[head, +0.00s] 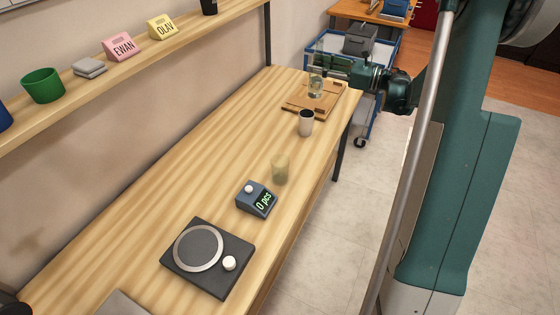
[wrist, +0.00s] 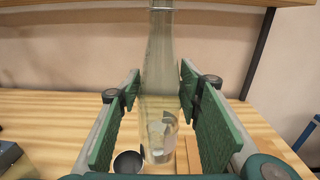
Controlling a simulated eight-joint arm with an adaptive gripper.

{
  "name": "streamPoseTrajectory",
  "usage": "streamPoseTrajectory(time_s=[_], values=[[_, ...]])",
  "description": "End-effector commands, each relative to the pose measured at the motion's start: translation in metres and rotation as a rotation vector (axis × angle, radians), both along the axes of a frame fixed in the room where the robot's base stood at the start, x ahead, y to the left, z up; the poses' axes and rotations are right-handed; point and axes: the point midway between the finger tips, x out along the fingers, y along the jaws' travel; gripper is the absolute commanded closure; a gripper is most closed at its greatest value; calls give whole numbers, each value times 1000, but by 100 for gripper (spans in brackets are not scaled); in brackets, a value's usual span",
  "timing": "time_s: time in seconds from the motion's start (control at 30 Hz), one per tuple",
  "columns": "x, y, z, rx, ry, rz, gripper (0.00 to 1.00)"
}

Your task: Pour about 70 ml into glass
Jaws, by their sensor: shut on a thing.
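My gripper (head: 338,66) is at the far end of the bench, above the wooden board (head: 296,104). It is shut on a tall clear bottle, whose narrow neck rises upright between the two green finger pads in the wrist view (wrist: 160,60). A clear, glass-like shape (head: 316,87) shows over the board just below the gripper; I cannot tell whether it is a separate glass or the bottle's lower part. A yellowish translucent tumbler (head: 280,169) stands nearer on the bench. The liquid level in the bottle is unclear.
A pale cup with a dark inside (head: 306,123) stands in front of the board. A wall shelf (head: 120,75) runs along the left. The bench's middle left is clear.

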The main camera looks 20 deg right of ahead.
Motion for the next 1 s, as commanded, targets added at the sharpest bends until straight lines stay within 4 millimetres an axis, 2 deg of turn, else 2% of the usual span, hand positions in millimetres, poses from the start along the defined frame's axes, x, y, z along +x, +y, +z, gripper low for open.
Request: streamPoseTrajectory(time_s=[1.0], values=[[-166,100,1,-3,-4,1,86]])
